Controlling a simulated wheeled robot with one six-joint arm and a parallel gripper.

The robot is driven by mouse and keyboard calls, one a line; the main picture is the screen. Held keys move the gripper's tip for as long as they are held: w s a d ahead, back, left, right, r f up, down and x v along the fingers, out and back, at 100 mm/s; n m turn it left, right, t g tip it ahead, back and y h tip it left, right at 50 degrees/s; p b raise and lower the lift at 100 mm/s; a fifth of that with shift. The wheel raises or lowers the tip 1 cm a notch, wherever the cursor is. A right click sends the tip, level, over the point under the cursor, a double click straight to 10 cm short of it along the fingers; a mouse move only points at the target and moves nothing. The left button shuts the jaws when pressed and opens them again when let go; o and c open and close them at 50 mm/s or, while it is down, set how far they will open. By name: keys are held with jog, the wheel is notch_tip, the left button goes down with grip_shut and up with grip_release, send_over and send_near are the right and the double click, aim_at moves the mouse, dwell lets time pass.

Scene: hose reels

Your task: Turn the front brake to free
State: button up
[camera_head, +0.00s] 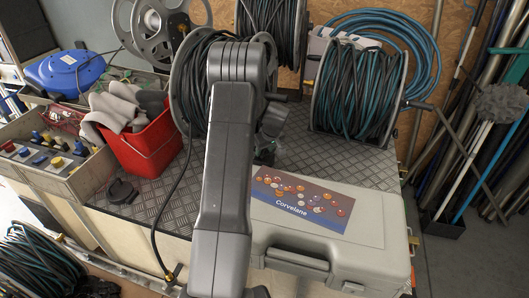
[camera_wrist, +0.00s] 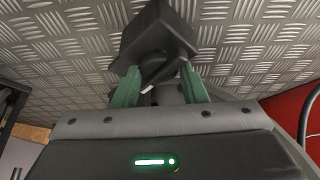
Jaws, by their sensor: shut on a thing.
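The front brake (camera_wrist: 155,35) is a dark block on the grey tread plate, in the upper middle of the wrist view. A small dark lever with a pale mark stands out of it toward me. My gripper (camera_wrist: 161,82) has its two green fingers on either side of this lever and is shut on it. In the head view my gripper (camera_head: 265,156) is low over the tread plate, mostly hidden behind my forearm, and the brake is hidden there. A reel of black hose (camera_head: 190,85) stands behind my arm.
A grey Corvelane case (camera_head: 375,235) lies at the right front of the tread plate. A red bucket (camera_head: 150,145) with grey cloths stands left of my arm. A reel of blue-green hose (camera_head: 358,90) stands at right. A switch box (camera_head: 75,183) is at far left.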

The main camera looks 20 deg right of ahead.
jog(key=shift+s+f, duration=0.1)
jog(key=o, duration=0.9)
jog(key=shift+d, duration=0.1)
jog(key=shift+o, duration=0.2)
jog(key=a+b+v, duration=0.1)
jog(key=v, duration=1.3)
jog(key=shift+d, duration=0.4)
jog(key=shift+f, duration=0.15)
jog(key=p+x, duration=0.1)
jog(key=x, duration=1.2)
jog(key=shift+w+f, duration=0.25)
jog(key=shift+f, duration=0.05)
jog(key=shift+r+p, duration=0.1)
jog(key=shift+p, duration=0.2)
